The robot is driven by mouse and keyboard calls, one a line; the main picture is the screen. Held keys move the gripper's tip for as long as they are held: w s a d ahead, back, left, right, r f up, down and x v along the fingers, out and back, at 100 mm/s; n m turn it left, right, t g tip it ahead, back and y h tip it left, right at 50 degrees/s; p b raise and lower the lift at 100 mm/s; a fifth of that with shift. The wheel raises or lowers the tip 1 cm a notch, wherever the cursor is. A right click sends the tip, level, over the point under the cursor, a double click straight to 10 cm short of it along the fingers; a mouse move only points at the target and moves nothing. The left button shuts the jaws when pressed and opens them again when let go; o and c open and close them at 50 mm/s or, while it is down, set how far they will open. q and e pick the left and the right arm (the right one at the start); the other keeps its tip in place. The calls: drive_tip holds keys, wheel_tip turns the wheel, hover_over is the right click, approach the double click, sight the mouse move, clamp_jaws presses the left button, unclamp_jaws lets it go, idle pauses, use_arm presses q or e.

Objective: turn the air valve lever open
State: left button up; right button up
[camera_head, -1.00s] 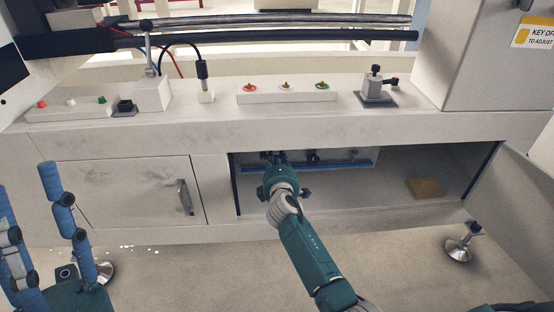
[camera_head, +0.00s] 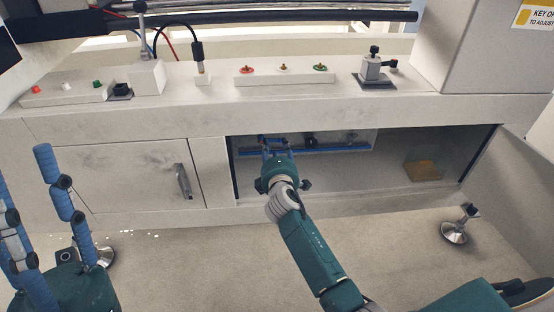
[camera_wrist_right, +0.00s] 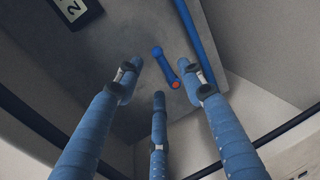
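In the right wrist view, a short blue lever (camera_wrist_right: 165,68) with an orange-red spot at its lower end lies in front of a grey panel, close to a blue pipe (camera_wrist_right: 188,32). My right gripper (camera_wrist_right: 160,76) has its three blue fingers spread around the lever; I see no finger closed on it, and cannot tell if any touches. In the head view my right gripper (camera_head: 275,146) reaches into the open bay under the bench and hides the lever. My left gripper (camera_head: 24,180) is open and empty at the left, fingers pointing up.
The bay (camera_head: 400,180) holds a blue rail (camera_head: 335,149) at the back and a tan block (camera_head: 423,170) at the right. A closed door with a handle (camera_head: 183,181) is left of it. Buttons (camera_head: 283,70) line the bench top. A black label (camera_wrist_right: 75,12) shows a 2.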

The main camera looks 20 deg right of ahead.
drive_tip(key=v, duration=0.7)
drive_tip(key=shift+s, duration=0.4)
drive_tip(key=shift+a+r, duration=0.1)
